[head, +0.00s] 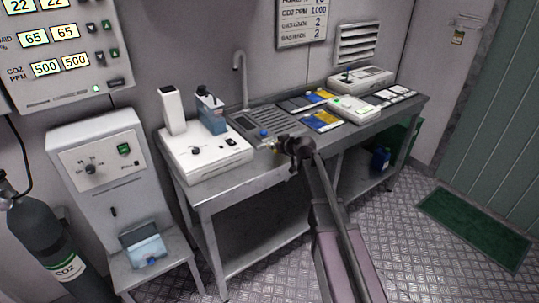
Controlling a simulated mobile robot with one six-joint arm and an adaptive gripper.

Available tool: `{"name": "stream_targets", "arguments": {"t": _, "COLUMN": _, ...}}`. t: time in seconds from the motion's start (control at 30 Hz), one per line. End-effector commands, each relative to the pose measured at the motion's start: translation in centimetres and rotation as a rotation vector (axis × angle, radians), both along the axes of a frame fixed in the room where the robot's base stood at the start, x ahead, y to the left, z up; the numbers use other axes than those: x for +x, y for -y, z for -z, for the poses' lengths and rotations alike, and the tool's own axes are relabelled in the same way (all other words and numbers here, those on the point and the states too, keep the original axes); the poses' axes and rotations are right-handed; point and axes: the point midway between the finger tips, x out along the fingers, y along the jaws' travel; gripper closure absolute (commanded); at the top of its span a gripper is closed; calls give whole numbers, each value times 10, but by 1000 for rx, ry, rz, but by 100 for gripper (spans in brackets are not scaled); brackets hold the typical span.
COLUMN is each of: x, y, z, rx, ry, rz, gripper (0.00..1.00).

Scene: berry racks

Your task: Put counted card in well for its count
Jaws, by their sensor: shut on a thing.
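My gripper (280,149) is over the front edge of the steel bench, in front of the ribbed drainer. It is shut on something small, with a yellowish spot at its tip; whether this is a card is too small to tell. Flat blue-and-yellow pieces (322,121) lie on the bench to the right of my gripper, and more dark, blue and yellow pieces (305,101) lie behind them. A row of pale rectangles in a dark frame (389,97) lies at the right end; I cannot tell whether these are cards or wells.
The steel bench (205,191) carries a white device (205,160) at left, a drainer (262,121) with a tap, a flat white device (353,109) and a larger one (360,79) behind. A gas cylinder (45,235) stands at left. The floor at right is free beside a green mat (475,225).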

Motion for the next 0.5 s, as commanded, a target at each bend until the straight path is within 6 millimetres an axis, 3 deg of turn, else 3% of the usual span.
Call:
{"name": "stream_targets", "arguments": {"t": 0.13, "x": 1, "y": -10, "z": 1, "rx": 1, "ry": -1, "rz": 0, "gripper": 100}}
{"name": "stream_targets", "arguments": {"t": 0.5, "x": 1, "y": -11, "z": 1, "rx": 0, "ry": 0, "rz": -1, "gripper": 100}}
